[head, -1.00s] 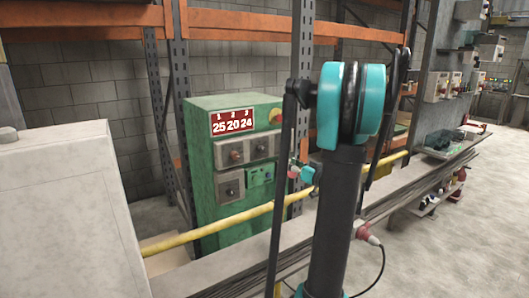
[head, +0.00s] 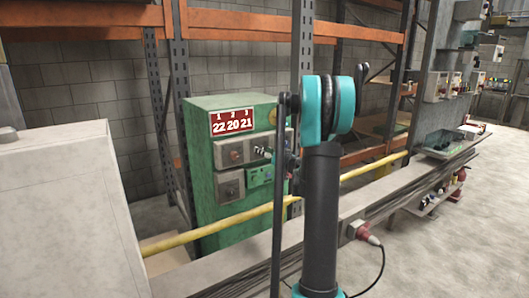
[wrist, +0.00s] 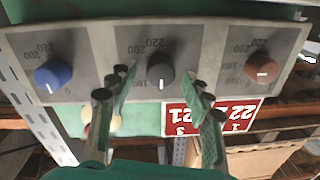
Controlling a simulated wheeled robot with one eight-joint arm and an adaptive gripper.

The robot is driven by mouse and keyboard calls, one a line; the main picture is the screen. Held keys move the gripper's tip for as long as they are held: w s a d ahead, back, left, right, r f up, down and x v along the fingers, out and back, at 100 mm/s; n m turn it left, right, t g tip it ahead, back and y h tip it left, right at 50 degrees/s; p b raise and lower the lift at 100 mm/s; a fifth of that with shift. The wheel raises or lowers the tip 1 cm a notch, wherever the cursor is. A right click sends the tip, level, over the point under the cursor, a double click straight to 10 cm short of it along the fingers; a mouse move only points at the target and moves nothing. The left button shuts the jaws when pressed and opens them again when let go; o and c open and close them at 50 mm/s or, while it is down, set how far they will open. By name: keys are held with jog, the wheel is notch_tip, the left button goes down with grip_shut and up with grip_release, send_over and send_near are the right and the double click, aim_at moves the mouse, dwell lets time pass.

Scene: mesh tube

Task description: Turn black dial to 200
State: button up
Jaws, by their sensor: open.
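The black dial (wrist: 161,77) sits on a grey panel in the middle of the wrist view, where the picture is upside down. A white mark shows on its lower part in that view, and printed numbers such as 220 and 200 stand around it. My gripper (wrist: 161,86) is open, one finger on each side of the black dial, with gaps to it. Contact cannot be seen. The red display (head: 233,121) reads 22, 20, 21 under 1, 2, 3.
A blue dial (wrist: 54,75) is left of the black dial and a reddish-brown dial (wrist: 262,69) right of it in the wrist view. A yellow rail (head: 240,219) crosses before the green cabinet (head: 203,195). A pale block (head: 70,215) stands at left.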

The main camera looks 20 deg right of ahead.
jog(key=shift+w, duration=0.2)
grip_shut()
dwell(0.3)
jog(key=shift+s+a+f+m+t+h, duration=0.15)
jog(key=shift+m+h, duration=0.1)
jog(key=shift+m, duration=4.15)
jog(key=shift+w+d+f+m+t+h, duration=0.1)
jog(key=shift+m+h, duration=0.1)
jog(key=shift+m, duration=4.2)
jog(key=shift+s+a+f+m+t+h, duration=0.15)
jog(key=shift+m+h, duration=0.1)
jog(key=shift+m, duration=4.15)
jog(key=shift+w+d+r+m, duration=0.1)
jog(key=shift+m, duration=0.2)
